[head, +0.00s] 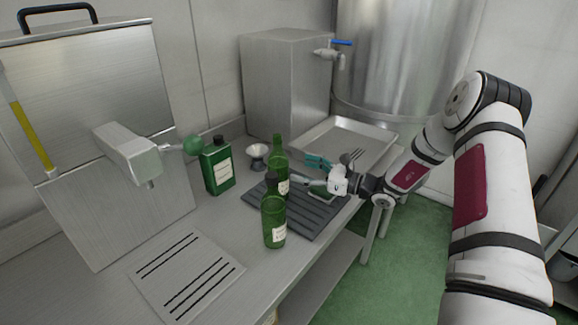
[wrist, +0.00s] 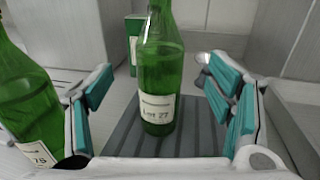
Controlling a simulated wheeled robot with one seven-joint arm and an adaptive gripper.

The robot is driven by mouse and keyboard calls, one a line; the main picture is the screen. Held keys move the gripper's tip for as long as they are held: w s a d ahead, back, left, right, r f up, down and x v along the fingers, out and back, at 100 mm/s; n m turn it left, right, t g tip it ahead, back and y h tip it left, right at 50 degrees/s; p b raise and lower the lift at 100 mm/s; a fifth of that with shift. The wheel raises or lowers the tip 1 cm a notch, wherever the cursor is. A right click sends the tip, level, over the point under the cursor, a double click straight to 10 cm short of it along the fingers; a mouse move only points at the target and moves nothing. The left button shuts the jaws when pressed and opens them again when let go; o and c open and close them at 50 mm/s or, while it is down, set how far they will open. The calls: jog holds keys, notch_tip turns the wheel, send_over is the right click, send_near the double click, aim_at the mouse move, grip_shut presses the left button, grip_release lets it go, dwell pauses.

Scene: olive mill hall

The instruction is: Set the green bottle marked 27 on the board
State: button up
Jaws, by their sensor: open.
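The green bottle marked 27 (wrist: 158,85) stands upright in the wrist view, its label reading "Lot 27". In the head view it is the farther tall round bottle (head: 279,155). It appears to stand on a dark grey ribbed board (head: 312,218), also seen in the wrist view (wrist: 196,142). My gripper (head: 311,173) is open and empty to its right in the head view. In the wrist view the teal finger pads (wrist: 160,92) show on either side of the bottle, with gaps. I cannot tell whether the bottle is fully between them.
Another green bottle (head: 273,217), label ending in 75 (wrist: 25,95), stands close by at the board's front-left edge. A metal tray (head: 385,133) lies beyond; a slotted plate (head: 150,285) lies front left.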

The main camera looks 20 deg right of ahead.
jog(key=s+a+r+n+g+h, duration=0.2)
jog(key=s+a+r+n+g, duration=0.4)
jog(key=s, duration=0.3)
jog(key=s+a+r+n+g+h, duration=0.1)
jog(key=s+a+r+n+g, duration=0.35)
jog(key=s+r+n, duration=0.45)
jog(key=s+d+r+n+t+h, duration=0.1)
jog(key=s+d+r+n+h, duration=0.1)
jog(key=s, duration=0.5)
jog(key=s+d+r+n+t+h, duration=0.1)
jog(key=s+r+n+h, duration=0.1)
jog(key=s+n+h, duration=0.2)
jog(key=s+d+r+n+t+h, duration=0.2)
jog(key=s+r+n+h, duration=0.1)
jog(key=s, duration=0.7)
jog(key=shift+s+d+n+h, duration=0.25)
jog(key=shift+n+h, duration=0.35)
jog(key=shift+n, duration=0.6)
jog(key=shift+w+r, duration=0.1)
jog(key=shift+w, duration=0.05)
